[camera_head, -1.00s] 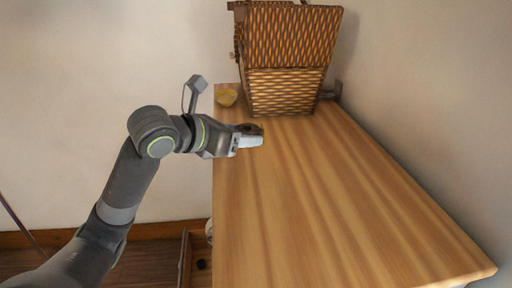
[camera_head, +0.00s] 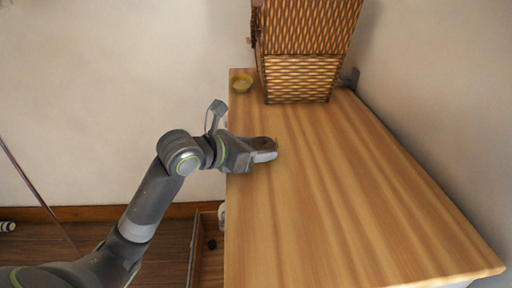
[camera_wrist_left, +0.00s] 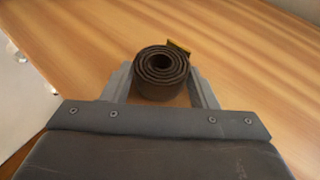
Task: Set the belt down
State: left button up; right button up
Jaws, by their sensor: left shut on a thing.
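The belt (camera_wrist_left: 160,77) is a dark brown leather roll with a yellowish buckle at its upper right edge in the left wrist view. My left gripper (camera_wrist_left: 160,88) is shut on it, with a finger on each side of the roll. In the head view my left gripper (camera_head: 268,150) is over the left part of the wooden tabletop (camera_head: 320,200), and the belt is mostly hidden there. I cannot tell whether the belt touches the wood. My right gripper is in neither view.
A wicker basket (camera_head: 300,78) with a raised lid stands at the far end of the tabletop. An open drawer (camera_head: 209,245) is below the left edge. The middle and near tabletop are clear.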

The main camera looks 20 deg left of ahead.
pick_arm(q)
jog(key=shift+f, duration=0.2)
jog(key=o, duration=1)
jog(key=shift+r, duration=0.1)
jog(key=shift+o, duration=0.2)
jog(key=shift+r, duration=0.1)
jog(key=shift+r, duration=0.15)
jog(key=p+v, duration=0.6)
jog(key=v, duration=0.6)
